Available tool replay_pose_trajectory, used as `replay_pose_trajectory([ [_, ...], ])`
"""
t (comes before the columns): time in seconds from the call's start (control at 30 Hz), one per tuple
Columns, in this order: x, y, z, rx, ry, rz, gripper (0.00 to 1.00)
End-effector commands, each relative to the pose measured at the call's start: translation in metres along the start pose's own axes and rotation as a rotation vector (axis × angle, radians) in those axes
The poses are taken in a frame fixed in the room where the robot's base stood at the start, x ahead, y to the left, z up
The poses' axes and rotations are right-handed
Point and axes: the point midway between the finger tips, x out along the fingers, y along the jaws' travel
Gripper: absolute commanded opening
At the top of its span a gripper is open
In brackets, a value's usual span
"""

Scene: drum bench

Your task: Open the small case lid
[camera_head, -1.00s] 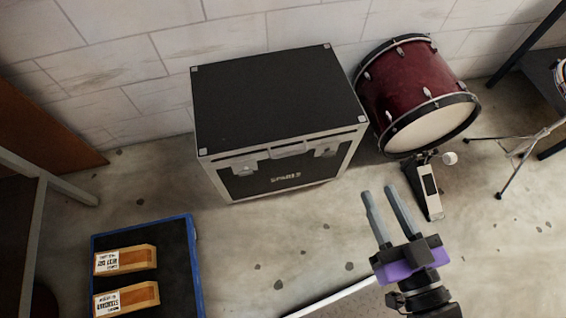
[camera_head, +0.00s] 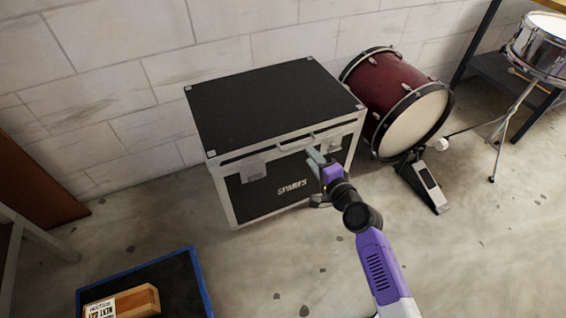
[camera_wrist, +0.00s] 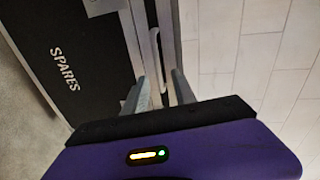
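The small case (camera_head: 275,105) is black with silver metal edges and stands on the floor by the wall. Its lid is down. The front bears the word SPARES (camera_head: 292,188), which also shows in the wrist view (camera_wrist: 65,69). My gripper (camera_head: 317,157) is at the front, right of the middle, just by the lid edge. In the wrist view its fingers (camera_wrist: 160,90) are apart, one each side of the handle's line; contact cannot be told.
A red bass drum (camera_head: 400,95) with a pedal (camera_head: 424,182) stands close to the case's right. A snare drum (camera_head: 540,50) on a stand is further right. Floor before the case is mostly clear.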

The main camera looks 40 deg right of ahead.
Motion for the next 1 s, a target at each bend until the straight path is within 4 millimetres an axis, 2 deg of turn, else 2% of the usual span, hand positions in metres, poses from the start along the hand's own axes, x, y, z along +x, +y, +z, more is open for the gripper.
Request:
replay_pose_trajectory([
  [0.1,0.000,0.002,0.005,0.071,-0.022,0.010,0.33],
  [0.23,0.009,0.003,0.005,0.081,-0.022,0.011,0.33],
  [0.5,0.050,0.003,0.006,0.077,-0.021,0.010,0.33],
  [0.7,0.071,0.004,0.006,0.077,-0.020,0.010,0.33],
  [1.0,0.077,0.003,0.007,0.076,-0.021,0.011,0.33],
])
